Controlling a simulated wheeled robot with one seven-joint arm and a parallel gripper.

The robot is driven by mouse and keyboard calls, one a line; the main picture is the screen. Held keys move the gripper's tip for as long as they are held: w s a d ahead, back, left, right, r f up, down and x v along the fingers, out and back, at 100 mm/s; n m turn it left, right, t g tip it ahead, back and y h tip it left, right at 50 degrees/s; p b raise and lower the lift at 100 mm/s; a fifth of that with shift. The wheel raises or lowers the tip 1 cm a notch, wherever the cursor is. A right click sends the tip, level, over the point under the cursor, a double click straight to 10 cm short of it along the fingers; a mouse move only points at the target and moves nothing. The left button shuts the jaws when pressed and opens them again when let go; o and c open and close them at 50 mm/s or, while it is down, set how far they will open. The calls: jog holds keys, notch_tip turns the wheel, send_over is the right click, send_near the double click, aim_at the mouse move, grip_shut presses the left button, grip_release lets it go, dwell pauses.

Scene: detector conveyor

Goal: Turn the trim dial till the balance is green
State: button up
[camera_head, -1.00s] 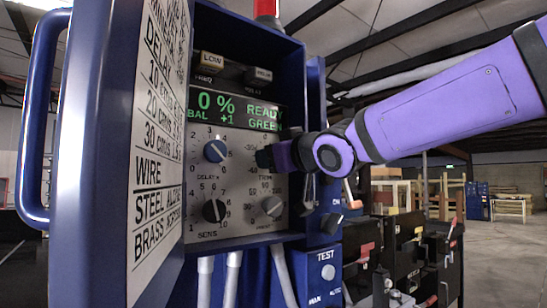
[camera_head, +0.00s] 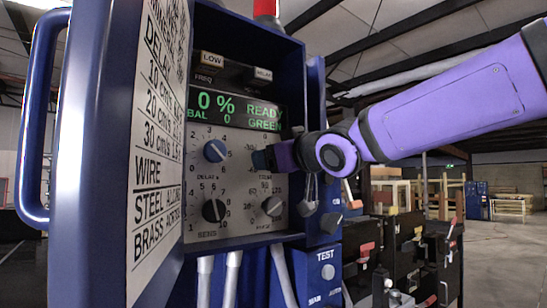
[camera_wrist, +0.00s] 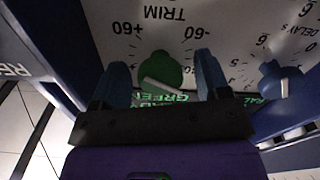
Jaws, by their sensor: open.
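The trim dial (camera_wrist: 160,68) is a green knob with a pale pointer line, on the grey panel under the upside-down TRIM label in the wrist view. My gripper (camera_wrist: 161,62) is open, with one blue finger on each side of the dial; I cannot tell whether either touches it. In the head view my gripper (camera_head: 262,159) is at the panel's right side and hides the dial. The display (camera_head: 230,110) reads 0 %, BAL 0, READY and GREEN in green letters.
The blue delay dial (camera_head: 215,151) is left of my gripper, with dark sens dial (camera_head: 214,210) and grey dial (camera_head: 272,206) below. The open cabinet door (camera_head: 95,150) stands at the left. A TEST box (camera_head: 327,272) hangs lower right.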

jog(key=v, duration=1)
jog(key=shift+s+d, duration=0.1)
jog(key=shift+d, duration=0.1)
jog(key=s+d+f+m+g+h, duration=0.2)
jog(key=s+d+f+m+h, duration=0.15)
jog(key=d+f, duration=0.4)
jog(key=s+d+f+m+g+h, duration=0.25)
jog(key=d+f+h, duration=0.25)
jog(key=d+f, duration=0.25)
jog(key=s+d+f+m+g+h, duration=0.1)
jog(key=s+d+f+m+g, duration=0.2)
jog(key=s+f, duration=0.8)
jog(key=s+d+g, duration=0.1)
jog(key=d+g, duration=0.1)
jog(key=d, duration=0.1)
jog(key=shift+f+m, duration=0.2)
jog(key=shift+m, duration=0.2)
jog(key=shift+s+h, duration=0.1)
jog(key=shift+h, duration=0.15)
